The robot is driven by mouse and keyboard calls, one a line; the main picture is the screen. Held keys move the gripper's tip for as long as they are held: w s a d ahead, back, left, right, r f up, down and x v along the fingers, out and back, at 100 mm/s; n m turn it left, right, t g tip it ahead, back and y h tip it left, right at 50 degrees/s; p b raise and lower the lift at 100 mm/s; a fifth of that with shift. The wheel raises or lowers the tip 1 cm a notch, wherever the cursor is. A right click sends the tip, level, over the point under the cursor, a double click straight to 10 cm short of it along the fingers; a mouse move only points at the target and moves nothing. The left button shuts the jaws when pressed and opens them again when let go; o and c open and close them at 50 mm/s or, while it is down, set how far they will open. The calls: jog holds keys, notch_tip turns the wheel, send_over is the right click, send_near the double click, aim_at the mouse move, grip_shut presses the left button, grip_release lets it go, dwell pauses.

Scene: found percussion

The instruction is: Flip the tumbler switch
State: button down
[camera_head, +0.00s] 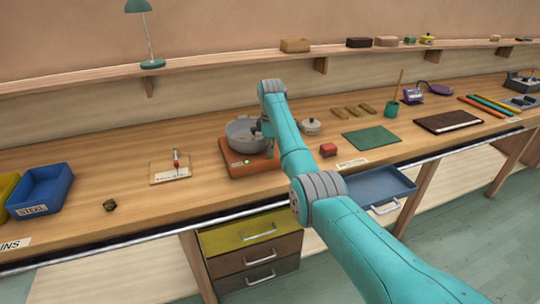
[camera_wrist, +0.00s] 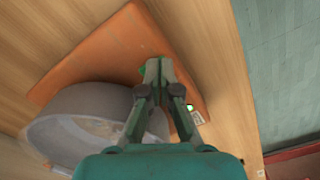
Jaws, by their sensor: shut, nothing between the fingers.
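An orange-brown base (camera_head: 236,171) with a small lit green lamp stands on the bench and carries a grey pot (camera_head: 238,136). My gripper (camera_head: 257,130) is above its right part, beside the pot. In the wrist view my gripper (camera_wrist: 158,66) is shut and empty, with its fingertips over the orange base (camera_wrist: 110,52) near its edge. The grey pot (camera_wrist: 75,122) is at left. A bright green-white lamp (camera_wrist: 190,107) shows right of the fingers, and a small green piece (camera_wrist: 142,71) is partly hidden by them. I cannot make out the tumbler switch clearly.
A red block (camera_head: 328,149) and a lidded pot (camera_head: 311,126) stand right of the base. A small board with a red-tipped item (camera_head: 176,159) and a blue bin (camera_head: 42,190) are at left. A blue drawer (camera_head: 378,184) stands open below the bench.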

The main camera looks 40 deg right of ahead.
jog(key=shift+f, duration=0.2)
jog(key=shift+r, duration=3.5)
